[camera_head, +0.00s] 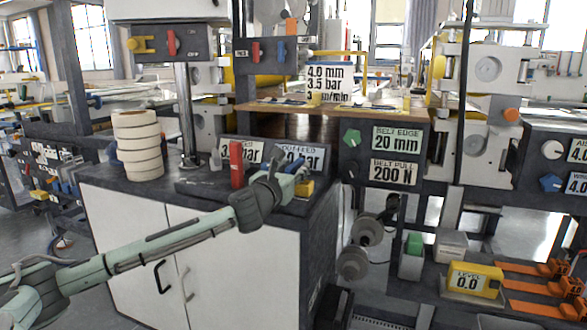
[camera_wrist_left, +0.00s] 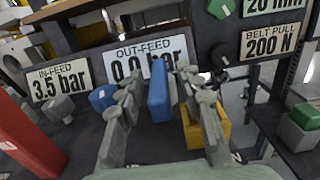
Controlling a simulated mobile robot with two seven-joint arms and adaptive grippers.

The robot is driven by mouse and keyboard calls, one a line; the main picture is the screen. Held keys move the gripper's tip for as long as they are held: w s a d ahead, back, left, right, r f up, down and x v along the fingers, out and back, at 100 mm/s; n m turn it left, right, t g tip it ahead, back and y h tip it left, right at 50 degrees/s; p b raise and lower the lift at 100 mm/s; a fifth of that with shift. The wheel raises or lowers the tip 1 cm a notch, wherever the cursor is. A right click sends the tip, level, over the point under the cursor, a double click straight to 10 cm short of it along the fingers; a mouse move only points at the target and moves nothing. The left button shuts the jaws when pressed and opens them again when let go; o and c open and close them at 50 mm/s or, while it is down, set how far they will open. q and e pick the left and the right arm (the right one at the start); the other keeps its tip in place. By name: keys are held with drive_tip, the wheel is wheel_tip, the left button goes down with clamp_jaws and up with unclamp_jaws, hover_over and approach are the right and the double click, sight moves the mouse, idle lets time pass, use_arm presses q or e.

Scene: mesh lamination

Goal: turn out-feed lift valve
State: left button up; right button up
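The OUT-FEED display (camera_wrist_left: 150,62) shows "0.0 bar" in the left wrist view, and it is partly covered by my gripper in the head view (camera_head: 303,157). An upright blue lever (camera_wrist_left: 159,92) stands in front of this display. My left gripper (camera_wrist_left: 162,80) is open, with one finger on each side of the blue lever in the picture. I cannot tell whether either finger touches it. In the head view my left gripper (camera_head: 282,172) is above the right part of the dark cabinet top. My right gripper is not in view.
A red lever (camera_head: 237,164) stands left of my gripper by the IN-FEED display (camera_wrist_left: 59,81), reading "3.5 bar". A blue knob (camera_wrist_left: 102,97) and a yellow block (camera_wrist_left: 194,130) are close to the fingers. Stacked rolls (camera_head: 138,146) stand on the cabinet's left.

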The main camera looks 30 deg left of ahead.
use_arm(q)
drive_tip(key=c, duration=0.8)
clamp_jaws()
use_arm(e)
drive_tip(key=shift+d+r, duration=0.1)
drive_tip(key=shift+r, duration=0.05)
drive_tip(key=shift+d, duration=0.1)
